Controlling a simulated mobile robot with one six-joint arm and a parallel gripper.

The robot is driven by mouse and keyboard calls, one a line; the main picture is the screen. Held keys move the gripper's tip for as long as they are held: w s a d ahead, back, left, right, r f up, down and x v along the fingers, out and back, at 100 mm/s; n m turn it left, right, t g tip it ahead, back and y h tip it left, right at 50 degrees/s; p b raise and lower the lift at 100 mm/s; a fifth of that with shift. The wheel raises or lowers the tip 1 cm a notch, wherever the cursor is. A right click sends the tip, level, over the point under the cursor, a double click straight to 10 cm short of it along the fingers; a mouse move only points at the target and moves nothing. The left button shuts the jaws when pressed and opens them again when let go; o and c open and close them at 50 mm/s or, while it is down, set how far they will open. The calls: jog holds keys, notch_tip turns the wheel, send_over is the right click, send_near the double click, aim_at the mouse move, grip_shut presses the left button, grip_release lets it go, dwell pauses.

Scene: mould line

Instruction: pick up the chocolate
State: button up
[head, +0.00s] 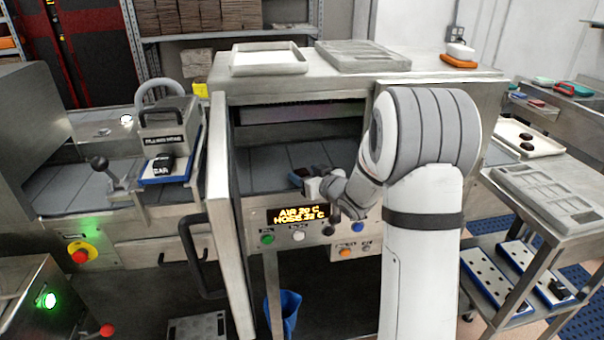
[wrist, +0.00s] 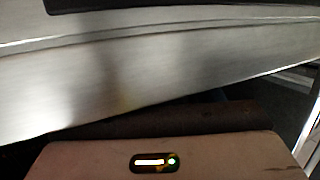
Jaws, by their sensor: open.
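My gripper (head: 305,178) is at the open front of the metal cabinet, just above its display panel. It is small and partly turned away; I see nothing held in it, and it is open. No piece is clearly marked as the chocolate. Two dark brown pieces, one of them here (head: 526,137), lie on a cream tray (head: 548,146) at the right, far from my gripper. The wrist view shows no chocolate, only a bare metal surface (wrist: 150,80) close by.
The cabinet door (head: 228,210) stands open left of my gripper. A white tray (head: 268,59) and a grey mould (head: 362,56) lie on the cabinet top. Another grey mould (head: 548,196) lies on the right cart, with blue-edged moulds (head: 497,275) below. A blue bin (head: 288,312) stands underneath.

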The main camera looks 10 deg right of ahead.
jog(key=shift+c, duration=0.2)
jog(key=c, duration=1)
jog(key=shift+c, duration=0.2)
